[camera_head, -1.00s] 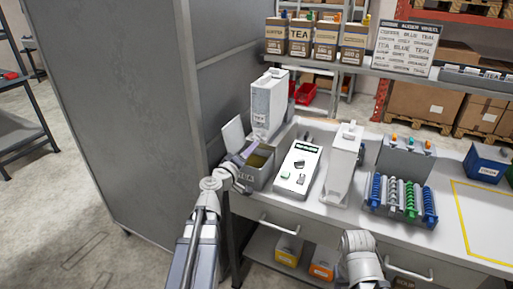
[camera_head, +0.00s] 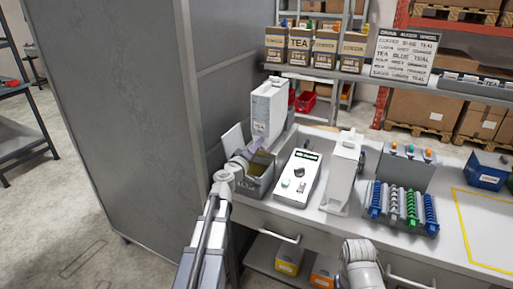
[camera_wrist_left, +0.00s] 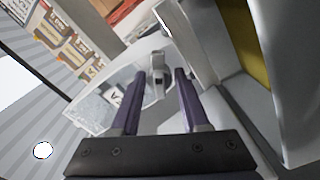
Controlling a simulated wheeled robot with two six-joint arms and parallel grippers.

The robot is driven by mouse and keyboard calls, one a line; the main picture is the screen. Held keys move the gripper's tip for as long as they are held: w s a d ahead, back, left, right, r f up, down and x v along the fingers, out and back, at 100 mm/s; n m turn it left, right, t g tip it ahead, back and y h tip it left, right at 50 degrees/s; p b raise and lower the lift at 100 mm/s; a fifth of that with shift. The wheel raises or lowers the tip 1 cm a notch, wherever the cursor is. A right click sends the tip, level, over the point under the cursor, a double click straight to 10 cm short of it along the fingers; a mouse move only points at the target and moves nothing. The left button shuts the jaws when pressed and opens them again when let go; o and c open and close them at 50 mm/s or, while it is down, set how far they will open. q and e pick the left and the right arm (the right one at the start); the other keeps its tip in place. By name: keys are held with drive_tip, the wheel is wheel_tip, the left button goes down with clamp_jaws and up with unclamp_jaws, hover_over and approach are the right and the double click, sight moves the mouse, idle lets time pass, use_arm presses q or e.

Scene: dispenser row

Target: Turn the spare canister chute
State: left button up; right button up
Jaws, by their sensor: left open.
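A tall white canister dispenser (camera_head: 268,108) with a small label stands at the left back of the bench, beside the tall grey cabinet. My left gripper (camera_wrist_left: 160,76) is open and empty, at the canister's foot above the grey bin. In the left wrist view a small white spout with a dark slot (camera_wrist_left: 158,64) shows between and just beyond the purple fingertips. It looks like the chute; I cannot tell whether the fingers touch it. My right gripper is out of view.
A grey bin (camera_head: 259,188) with an open lid stands by my left wrist. A white control box (camera_head: 299,180) and a second white dispenser (camera_head: 342,175) stand to its right. A rack of blue, grey and green coils (camera_head: 402,206) is farther right. The grey cabinet (camera_head: 140,120) bounds the left side.

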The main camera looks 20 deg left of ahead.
use_arm(q)
clamp_jaws()
idle(0.3)
drive_tip(key=shift+n, duration=0.3)
drive_tip(key=n, duration=1.6)
drive_tip(key=shift+n, duration=0.3)
drive_tip(key=n, duration=0.6)
drive_tip(key=shift+n, duration=0.4)
